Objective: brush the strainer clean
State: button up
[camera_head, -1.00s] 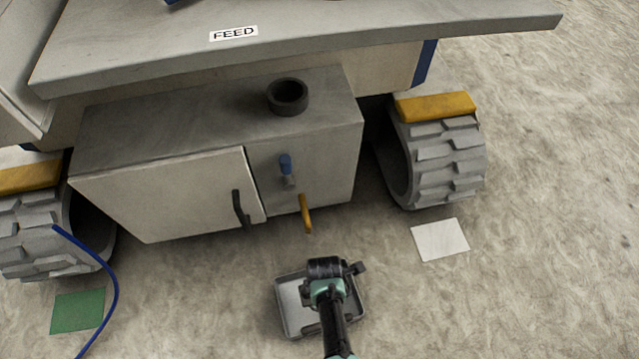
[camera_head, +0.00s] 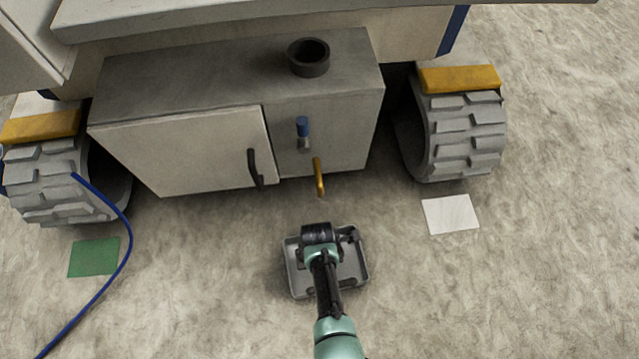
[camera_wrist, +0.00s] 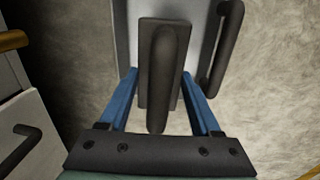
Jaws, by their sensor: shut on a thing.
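My gripper (camera_head: 322,240) is over a shallow grey tray (camera_head: 296,282) on the ground, in front of the cabinet. In the wrist view, the blue fingers of my gripper (camera_wrist: 158,88) are shut on a dark block with a rounded handle (camera_wrist: 165,65). It may be the brush; no bristles show. The tray, with a dark bar handle (camera_wrist: 222,50), lies beyond the block. My gripper and wrist hide much of the tray in the head view. I cannot make out a strainer in either view.
A green square (camera_head: 94,257), a white square (camera_head: 450,214) and a blue hose (camera_head: 124,240) lie nearby.

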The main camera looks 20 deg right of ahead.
jog(key=shift+s+d, duration=0.2)
jog(key=shift+d, duration=0.55)
jog(key=shift+s+d, duration=0.2)
jog(key=shift+d, duration=0.5)
notch_tip(320, 180, up, 7)
jog(key=p, duration=0.7)
